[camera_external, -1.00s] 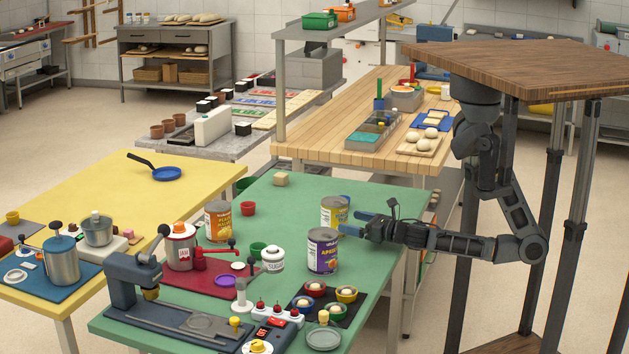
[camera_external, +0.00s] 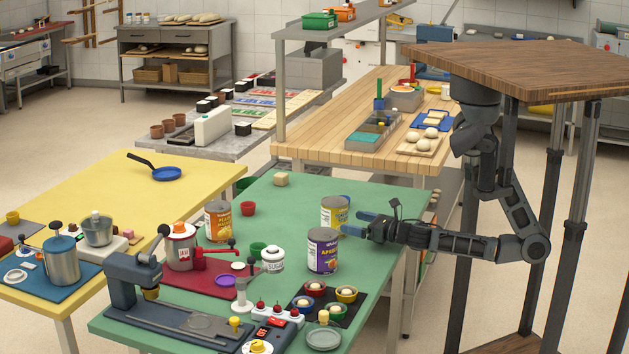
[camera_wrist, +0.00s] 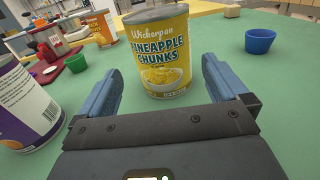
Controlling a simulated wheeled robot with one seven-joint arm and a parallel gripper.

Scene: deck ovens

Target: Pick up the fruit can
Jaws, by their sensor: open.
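A yellow pineapple chunks can (camera_external: 334,210) stands upright on the green table. In the wrist view the same can (camera_wrist: 158,52) is straight ahead, in line with the gap between my fingers. My gripper (camera_external: 358,223) is open and empty, just right of this can, with its blue fingers (camera_wrist: 161,80) pointing at it. A purple apricot can (camera_external: 322,252) stands nearer the external camera, and shows at the left edge of the wrist view (camera_wrist: 22,105). An orange-labelled fruit can (camera_external: 218,222) stands farther left on the table.
A blue bowl (camera_wrist: 259,40) sits right of the pineapple can in the wrist view.

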